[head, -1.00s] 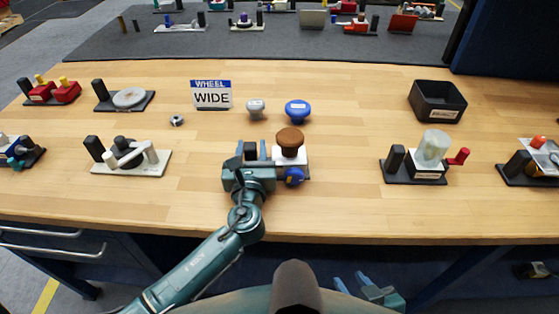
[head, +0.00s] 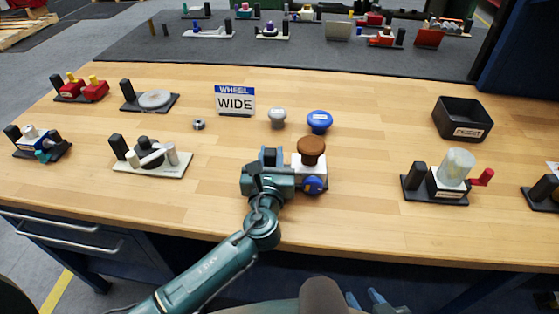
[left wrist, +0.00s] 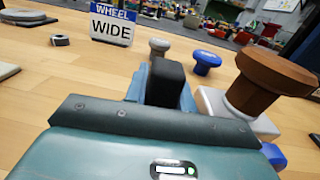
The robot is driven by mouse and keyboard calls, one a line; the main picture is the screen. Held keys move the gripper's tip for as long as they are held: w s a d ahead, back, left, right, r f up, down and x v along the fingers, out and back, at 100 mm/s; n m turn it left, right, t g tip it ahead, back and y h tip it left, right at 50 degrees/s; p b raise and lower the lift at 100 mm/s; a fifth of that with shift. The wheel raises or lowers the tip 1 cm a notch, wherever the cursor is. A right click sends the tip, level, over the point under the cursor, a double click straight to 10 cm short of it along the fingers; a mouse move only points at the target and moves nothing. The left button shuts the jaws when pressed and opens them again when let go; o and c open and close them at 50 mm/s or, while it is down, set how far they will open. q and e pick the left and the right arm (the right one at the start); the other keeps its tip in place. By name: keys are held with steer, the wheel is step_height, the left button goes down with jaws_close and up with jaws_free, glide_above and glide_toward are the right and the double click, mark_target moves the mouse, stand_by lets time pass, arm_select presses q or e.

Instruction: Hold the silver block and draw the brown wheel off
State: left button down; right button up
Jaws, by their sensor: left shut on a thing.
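The brown wheel (head: 311,146) sits on top of the pale silver block (head: 308,171), which has a blue knob (head: 315,186) on its front. In the left wrist view the brown wheel (left wrist: 264,82) and part of the block (left wrist: 213,99) show at the right. My left gripper (head: 270,157) is left of the block, shut on the black post (left wrist: 165,82) beside it. The post is partly hidden by the fingers. My right gripper (head: 365,300) is at the bottom edge, low in front of the table, its fingers apart and empty, away from the wheel.
A "WHEEL WIDE" sign (head: 235,100), a grey knob (head: 277,117) and a blue knob (head: 319,121) stand behind the block. A black bin (head: 463,120) is at the back right. A fixture with a red handle (head: 481,177) stands right. The table between is clear.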

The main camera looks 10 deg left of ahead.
arm_select(q)
step_height(320, 180, up, 8)
steer(key=shift+f, duration=3.8)
steer(key=shift+f, duration=0.55)
steer(key=shift+f, duration=0.1)
steer(key=shift+r, duration=0.4)
steer(key=c, duration=1.1)
jaws_free()
steer(key=shift+f, duration=0.1)
